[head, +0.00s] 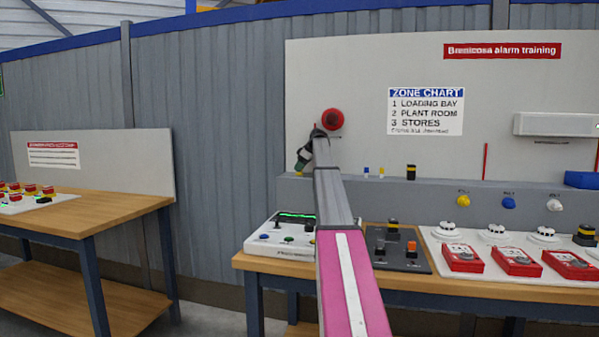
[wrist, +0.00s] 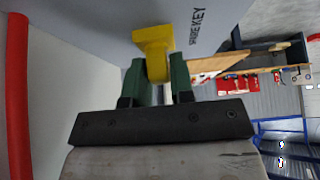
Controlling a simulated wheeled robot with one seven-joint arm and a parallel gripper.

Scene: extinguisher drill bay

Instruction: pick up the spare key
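The yellow spare key (wrist: 153,38) shows in the wrist view against a grey surface (wrist: 95,25), beside the printed words "SPARE KEY". I cannot tell whether the key still touches the surface. In the head view my gripper (head: 299,168) hangs dark and small at the end of my arm, just above the grey ledge (head: 430,190). The key cannot be made out there.
A red round bell (head: 332,119) is on the back panel close to my wrist. A white console (head: 283,236) and red call boxes (head: 517,262) occupy the bench below.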

